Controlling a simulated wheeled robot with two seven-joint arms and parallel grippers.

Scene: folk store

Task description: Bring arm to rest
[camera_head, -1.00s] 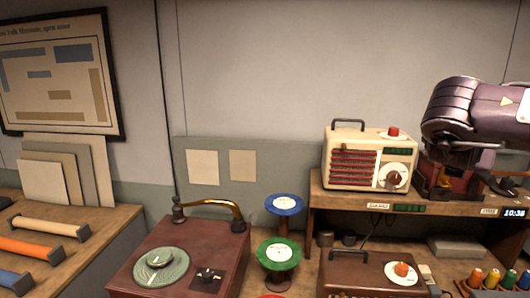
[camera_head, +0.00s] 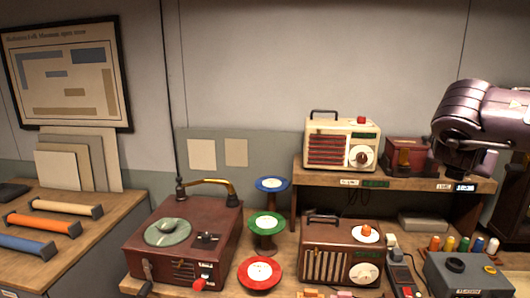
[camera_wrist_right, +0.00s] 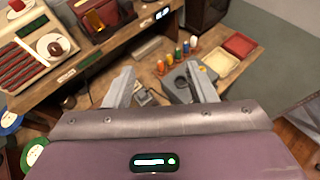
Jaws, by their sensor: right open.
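My right arm (camera_head: 480,110), purple and metallic, comes in from the right edge in the head view, in front of the right end of the wooden shelf (camera_head: 395,181). Its fingers are not clear there. In the right wrist view my right gripper (camera_wrist_right: 162,76) has its two grey fingers spread apart with nothing between them. The workbench and its small objects show beyond the fingers. My left gripper is not in view.
A cream radio (camera_head: 342,144) and a red box (camera_head: 408,155) stand on the shelf. Below are a brown radio (camera_head: 340,248), a grey box (camera_head: 470,275) and several coloured spools (camera_wrist_right: 178,54). A record player (camera_head: 185,240) stands left. Floor shows at right in the wrist view.

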